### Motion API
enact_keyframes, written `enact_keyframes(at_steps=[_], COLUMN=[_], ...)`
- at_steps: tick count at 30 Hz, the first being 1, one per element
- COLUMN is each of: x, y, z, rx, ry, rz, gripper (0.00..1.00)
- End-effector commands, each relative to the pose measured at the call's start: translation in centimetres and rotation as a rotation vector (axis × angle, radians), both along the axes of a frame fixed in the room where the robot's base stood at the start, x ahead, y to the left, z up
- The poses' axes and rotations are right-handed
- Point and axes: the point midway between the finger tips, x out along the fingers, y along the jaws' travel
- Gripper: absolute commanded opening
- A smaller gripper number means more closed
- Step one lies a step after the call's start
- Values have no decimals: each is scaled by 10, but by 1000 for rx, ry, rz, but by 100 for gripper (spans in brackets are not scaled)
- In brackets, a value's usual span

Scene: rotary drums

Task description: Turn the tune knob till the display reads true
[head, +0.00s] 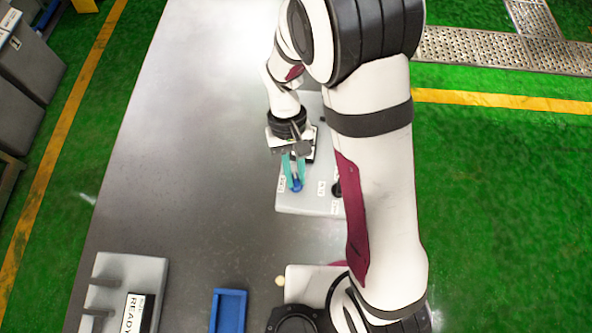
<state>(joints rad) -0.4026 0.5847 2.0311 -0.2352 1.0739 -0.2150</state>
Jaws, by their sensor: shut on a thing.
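A light grey box (310,205) stands on the table, partly hidden behind my arm. A blue knob (296,187) sits on its top near the left front, beside a small white label too small to read. My gripper (295,175), with teal fingers, points down and is shut on the blue knob. A dark knob (337,189) shows farther right on the box, partly covered by my arm, with another small label to its left. I cannot tell from the labels which knob is the tune knob. No display on this box is visible.
At the front left stands a grey unit (150,268) with dark pegs and a panel (138,313) reading "READY". A blue tray (229,293) lies to its right. A small cream-coloured round thing (280,281) is near my base. The table's left and middle are clear.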

Motion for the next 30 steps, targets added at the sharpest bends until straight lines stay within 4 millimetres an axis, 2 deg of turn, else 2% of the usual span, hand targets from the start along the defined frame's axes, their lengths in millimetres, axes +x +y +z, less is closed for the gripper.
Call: enact_keyframes(at_steps=[3,9,10,14,24,26,30], x=[0,0,0,0,2,5,17], y=[1,1,1,1,2,3,8], z=[0,0,0,0,3,10,41], rx=[2,3,3,2,3,3,4], ry=[0,0,0,0,-2,-3,-7], rz=[94,90,90,89,88,88,87], gripper=[0,0,23,46,48,48,48])
